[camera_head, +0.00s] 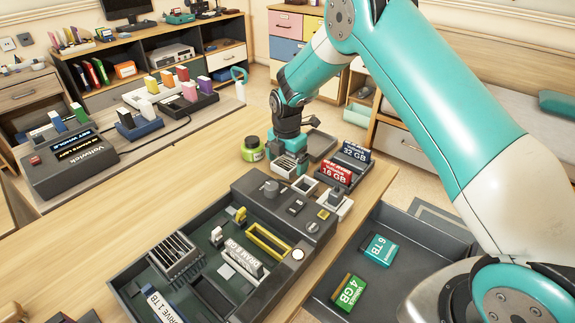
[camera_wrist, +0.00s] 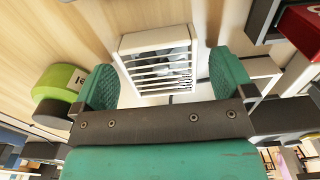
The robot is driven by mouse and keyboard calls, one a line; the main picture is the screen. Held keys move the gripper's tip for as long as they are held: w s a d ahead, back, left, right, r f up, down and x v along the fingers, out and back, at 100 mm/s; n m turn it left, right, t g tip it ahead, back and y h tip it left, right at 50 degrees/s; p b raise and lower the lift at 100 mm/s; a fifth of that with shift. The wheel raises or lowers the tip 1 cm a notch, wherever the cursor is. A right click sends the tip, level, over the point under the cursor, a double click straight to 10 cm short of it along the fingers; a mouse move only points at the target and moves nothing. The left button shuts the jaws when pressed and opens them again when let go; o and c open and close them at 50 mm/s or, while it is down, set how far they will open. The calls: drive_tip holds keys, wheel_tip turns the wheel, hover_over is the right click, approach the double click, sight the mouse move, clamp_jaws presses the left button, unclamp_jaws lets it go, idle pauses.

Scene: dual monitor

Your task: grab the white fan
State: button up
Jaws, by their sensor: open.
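The white fan (camera_wrist: 157,62) is a small boxy unit with a slatted grille, and it shows in the wrist view just beyond and between my fingertips. In the head view the fan (camera_head: 284,168) sits on the wooden desk, partly hidden beneath my gripper. My gripper (camera_head: 290,152) is open with teal padded fingers, one on each side of the fan in the wrist view (camera_wrist: 165,78).
A green round container (camera_head: 252,149) stands left of my gripper. A red 16 GB module (camera_head: 336,174) and a dark blue 32 GB module (camera_head: 356,153) stand to the right. A dark open case (camera_head: 322,215) with parts lies in front. Bare desk (camera_head: 190,190) shows on the left.

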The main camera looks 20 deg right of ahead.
drive_tip(key=c, duration=1)
drive_tip(key=shift+c, duration=0.2)
